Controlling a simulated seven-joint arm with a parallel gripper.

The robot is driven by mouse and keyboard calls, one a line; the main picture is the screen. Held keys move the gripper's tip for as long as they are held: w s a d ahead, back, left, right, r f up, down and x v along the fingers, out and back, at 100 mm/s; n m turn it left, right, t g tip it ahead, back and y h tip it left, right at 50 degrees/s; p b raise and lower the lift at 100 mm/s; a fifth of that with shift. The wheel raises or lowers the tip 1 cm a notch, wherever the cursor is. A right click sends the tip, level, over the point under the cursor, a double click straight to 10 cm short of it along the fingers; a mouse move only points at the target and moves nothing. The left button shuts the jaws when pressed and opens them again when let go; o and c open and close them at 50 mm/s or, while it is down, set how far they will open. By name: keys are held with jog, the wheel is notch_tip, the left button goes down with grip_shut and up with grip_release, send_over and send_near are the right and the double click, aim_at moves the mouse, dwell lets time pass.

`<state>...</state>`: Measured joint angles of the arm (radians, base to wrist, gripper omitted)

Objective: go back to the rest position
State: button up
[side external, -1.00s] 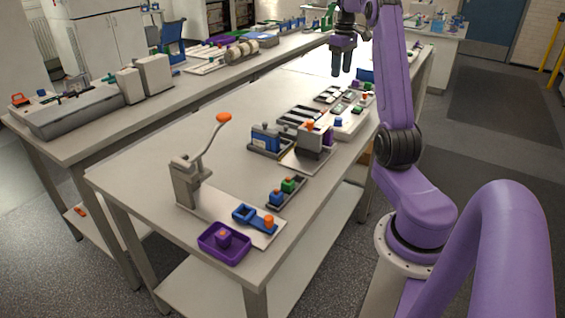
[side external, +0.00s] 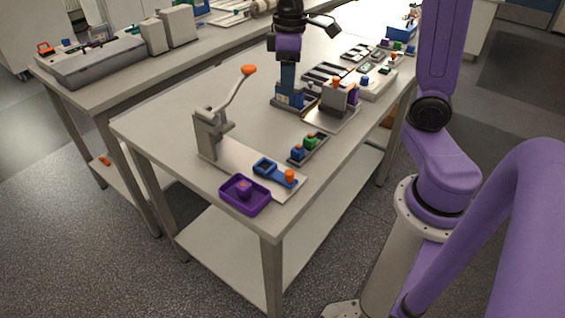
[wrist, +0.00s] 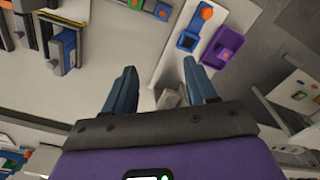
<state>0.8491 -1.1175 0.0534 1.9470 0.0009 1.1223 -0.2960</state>
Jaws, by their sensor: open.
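My gripper (side external: 288,80) hangs pointing down over the long table (side external: 180,110), in front of or above the blue block holder (side external: 290,98) in the side view; the gap between them is hard to judge. In the wrist view my gripper (wrist: 158,82) has its two blue-grey fingers well apart, with nothing between them.
A grey press with an orange-tipped lever (side external: 248,69) stands tall at the near left. Near it are a purple tray (side external: 244,208), a blue holder (side external: 266,169) and a small dark tray of blocks (side external: 309,148). A grey fixture (side external: 338,97) stands right. The table's left middle is clear.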

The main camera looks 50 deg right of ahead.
jog(key=s+a+f+n, duration=0.2)
jog(key=s+a+n, duration=0.1)
jog(key=s, duration=0.7)
jog(key=s+a+f+n, duration=0.3)
jog(key=s+a, duration=0.1)
jog(key=s, duration=0.7)
jog(key=shift+s+a+f, duration=0.15)
jog(key=shift+s+a, duration=0.05)
jog(key=shift+s, duration=0.1)
